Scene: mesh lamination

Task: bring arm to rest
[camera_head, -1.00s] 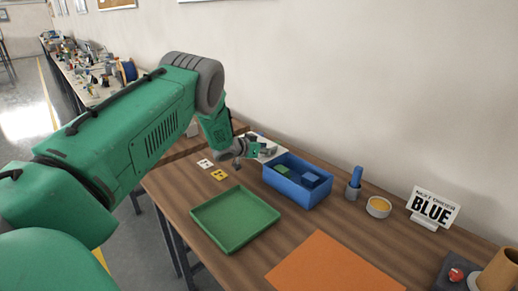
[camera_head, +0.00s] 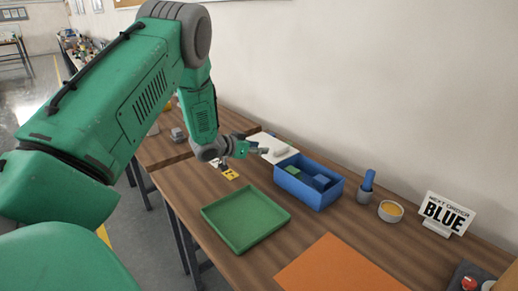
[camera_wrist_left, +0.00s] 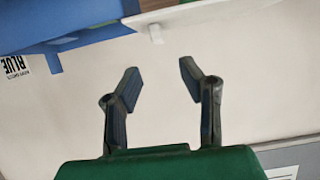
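My left arm reaches in from the left in the head view, with its elbow raised and its forearm hanging down over the far end of the table. My left gripper (camera_head: 244,149) is above the table, just left of the blue bin (camera_head: 318,195). The left wrist view shows its two fingers (camera_wrist_left: 160,76) spread apart with nothing between them. The blue bin holds a green block (camera_head: 293,169) and a blue block (camera_head: 320,181). My right gripper is in neither view.
A green tray (camera_head: 243,246) and an orange sheet (camera_head: 340,266) lie on the wooden table. A blue-handled tool in a cup (camera_head: 367,186), a small bowl (camera_head: 390,211) and a BLUE sign (camera_head: 444,213) stand along the wall. Yellow cards (camera_head: 230,174) lie near the gripper.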

